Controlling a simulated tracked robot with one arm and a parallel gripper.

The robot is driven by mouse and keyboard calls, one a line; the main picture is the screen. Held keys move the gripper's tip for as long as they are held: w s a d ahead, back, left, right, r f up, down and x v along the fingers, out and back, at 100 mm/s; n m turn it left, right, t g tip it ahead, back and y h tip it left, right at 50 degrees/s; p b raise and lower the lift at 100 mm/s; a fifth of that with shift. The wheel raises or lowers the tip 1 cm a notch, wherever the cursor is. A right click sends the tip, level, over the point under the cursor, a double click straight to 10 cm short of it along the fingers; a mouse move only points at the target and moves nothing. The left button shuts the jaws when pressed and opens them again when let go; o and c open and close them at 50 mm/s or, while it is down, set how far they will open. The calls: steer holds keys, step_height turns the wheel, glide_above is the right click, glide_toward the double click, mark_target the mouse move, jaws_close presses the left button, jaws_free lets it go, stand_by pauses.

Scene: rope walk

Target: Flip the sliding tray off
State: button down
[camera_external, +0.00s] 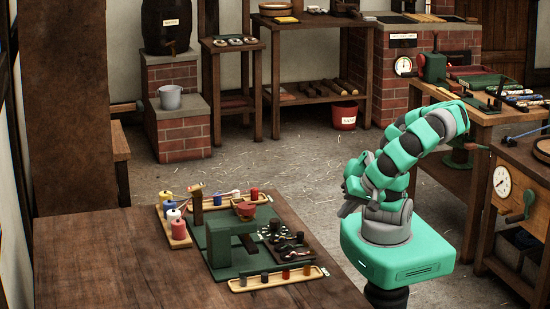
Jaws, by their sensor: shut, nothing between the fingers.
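No part is clearly marked as the sliding tray, and I cannot tell which piece it is. A dark tray-like plate (291,259) with small pieces on it lies beside a green block-shaped stand (222,238) on the wooden table (110,255). The stand rests on a dark green base. Any switch or handle is too small to tell. My gripper (345,208) is shut and empty, to the right of the stand and tray. It appears apart from them, close to my own arm base.
Another strip tray (228,199) lies at the back. Several coloured spools (176,225) stand at the left, and a red bowl-like piece (245,211) sits behind the stand. The table's left part is clear.

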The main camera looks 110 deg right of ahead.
steer(key=x, duration=0.3)
steer(key=b+x, duration=0.1)
steer(key=x, duration=0.4)
steer(key=shift+w+d+f+b, duration=0.1)
steer(key=shift+w+d+b, duration=0.05)
steer(key=shift+w+b, duration=0.25)
steer(key=shift+w+d, duration=0.2)
steer(key=shift+w, duration=1.4)
steer(key=shift+w, duration=0.1)
glide_toward(269, 246)
steer(key=x, duration=0.4)
steer(key=shift+w+f+p, duration=0.15)
steer(key=shift+f+p, duration=0.05)
steer(key=shift+p, duration=0.1)
